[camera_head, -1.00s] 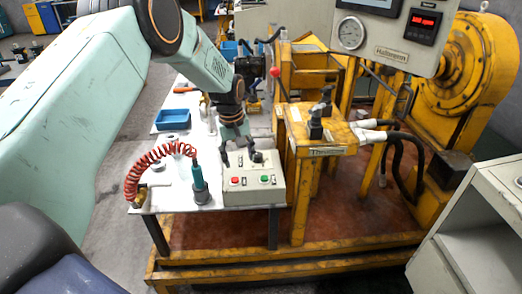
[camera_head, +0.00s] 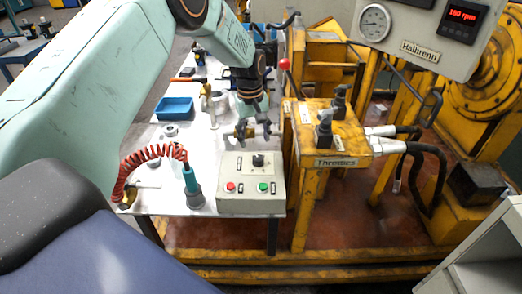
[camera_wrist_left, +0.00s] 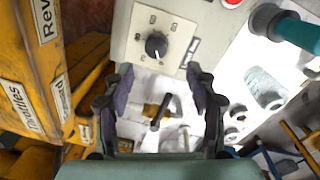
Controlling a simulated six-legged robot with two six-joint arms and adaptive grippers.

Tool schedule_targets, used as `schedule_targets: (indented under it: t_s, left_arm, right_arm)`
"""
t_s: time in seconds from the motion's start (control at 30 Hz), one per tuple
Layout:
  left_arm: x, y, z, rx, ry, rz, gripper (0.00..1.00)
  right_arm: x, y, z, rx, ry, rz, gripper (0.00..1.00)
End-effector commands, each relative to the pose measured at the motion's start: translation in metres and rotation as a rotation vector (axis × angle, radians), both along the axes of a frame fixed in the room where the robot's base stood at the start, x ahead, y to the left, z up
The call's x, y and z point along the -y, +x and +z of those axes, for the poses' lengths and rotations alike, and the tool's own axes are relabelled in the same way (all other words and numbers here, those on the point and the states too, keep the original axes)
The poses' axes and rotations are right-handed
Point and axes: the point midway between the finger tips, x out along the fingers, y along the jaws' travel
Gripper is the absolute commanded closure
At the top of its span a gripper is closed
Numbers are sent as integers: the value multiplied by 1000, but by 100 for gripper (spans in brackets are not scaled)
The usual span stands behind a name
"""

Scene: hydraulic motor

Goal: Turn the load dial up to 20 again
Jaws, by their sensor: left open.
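The load dial is a black knob (camera_head: 258,160) on a pale square plate at the top of the grey control box (camera_head: 235,204). In the left wrist view the knob (camera_wrist_left: 156,45) sits just beyond my fingertips, with small marks around it too blurred to read. My left gripper (camera_head: 254,132) is open and empty. In the head view it is behind the box, apart from the knob. In the left wrist view its two fingers (camera_wrist_left: 158,78) stand wide apart, with the knob roughly between their lines. My right gripper is not in view.
The box also carries a red button (camera_head: 230,187) and a green button (camera_head: 263,187). A teal tool (camera_head: 190,180) with a red coiled hose stands left of it. The yellow throttle stand (camera_head: 330,135) is close on the right. A display (camera_head: 462,14) reads 180 rpm.

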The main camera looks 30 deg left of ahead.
Motion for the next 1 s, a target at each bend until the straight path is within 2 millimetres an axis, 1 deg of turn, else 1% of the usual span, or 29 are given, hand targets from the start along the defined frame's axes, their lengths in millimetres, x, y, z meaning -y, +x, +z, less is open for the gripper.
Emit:
schedule_targets:
  t_s: [0.07, 0.17, 0.5, 0.63, 0.8, 1.0]
  left_arm:
    - [1, -2, 0, 0, 0, -1, 43]
    - [1, -4, -7, -2, 1, -2, 43]
    - [4, -7, -58, -3, 1, -1, 43]
    - [5, -5, -71, -1, 1, -2, 43]
    - [5, -2, -78, 1, 1, -1, 43]
    - [6, -1, -78, -1, 1, -1, 43]
  right_arm:
    - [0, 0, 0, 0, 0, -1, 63]
    - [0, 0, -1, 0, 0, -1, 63]
    - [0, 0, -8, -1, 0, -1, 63]
    - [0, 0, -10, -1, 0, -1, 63]
    - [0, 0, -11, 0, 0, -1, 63]
    - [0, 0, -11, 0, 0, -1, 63]
